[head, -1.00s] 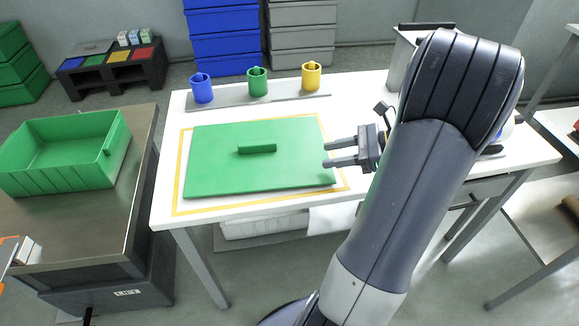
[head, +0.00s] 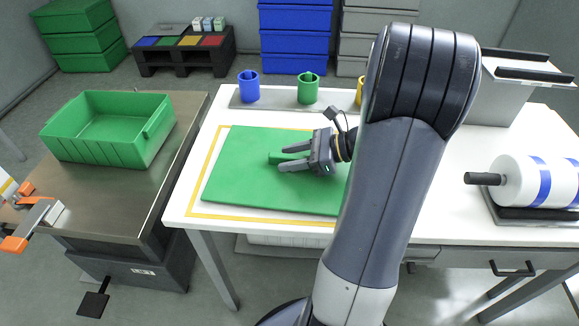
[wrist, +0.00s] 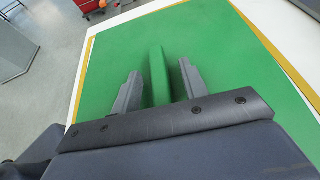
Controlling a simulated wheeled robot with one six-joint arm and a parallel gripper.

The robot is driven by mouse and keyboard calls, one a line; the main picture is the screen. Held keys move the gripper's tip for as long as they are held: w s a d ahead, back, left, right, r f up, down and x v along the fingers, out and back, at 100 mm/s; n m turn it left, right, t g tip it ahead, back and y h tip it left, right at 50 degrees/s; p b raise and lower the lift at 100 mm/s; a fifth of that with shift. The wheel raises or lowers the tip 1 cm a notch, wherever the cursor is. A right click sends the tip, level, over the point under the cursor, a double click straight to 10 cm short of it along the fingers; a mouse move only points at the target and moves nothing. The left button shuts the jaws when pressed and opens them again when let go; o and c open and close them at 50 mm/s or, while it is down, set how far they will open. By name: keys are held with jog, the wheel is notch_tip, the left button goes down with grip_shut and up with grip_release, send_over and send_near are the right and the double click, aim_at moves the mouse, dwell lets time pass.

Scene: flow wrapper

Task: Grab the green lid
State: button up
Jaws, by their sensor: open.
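The green lid (head: 240,180) is a flat green board lying on the white table inside a yellow outline. Its raised handle bar (head: 275,158) stands up from its middle and is partly hidden by my gripper. My gripper (head: 281,159) is open, with one finger on each side of the handle bar. In the wrist view the handle bar (wrist: 157,75) runs between the two fingers, with a visible gap on each side. The lid (wrist: 210,60) also fills most of that view. My arm hides the lid's right part in the head view.
A green bin (head: 110,130) stands on the metal lift table at left. Blue and green cups (head: 248,88) stand on a grey strip behind the lid; a yellow cup is partly hidden. A white roll with blue bands (head: 535,180) lies on the table at right.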

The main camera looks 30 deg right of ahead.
jog(key=shift+w+a+f, duration=0.15)
jog(key=shift+w+a, duration=0.05)
jog(key=shift+a, duration=0.05)
jog(key=shift+c, duration=0.3)
grip_shut()
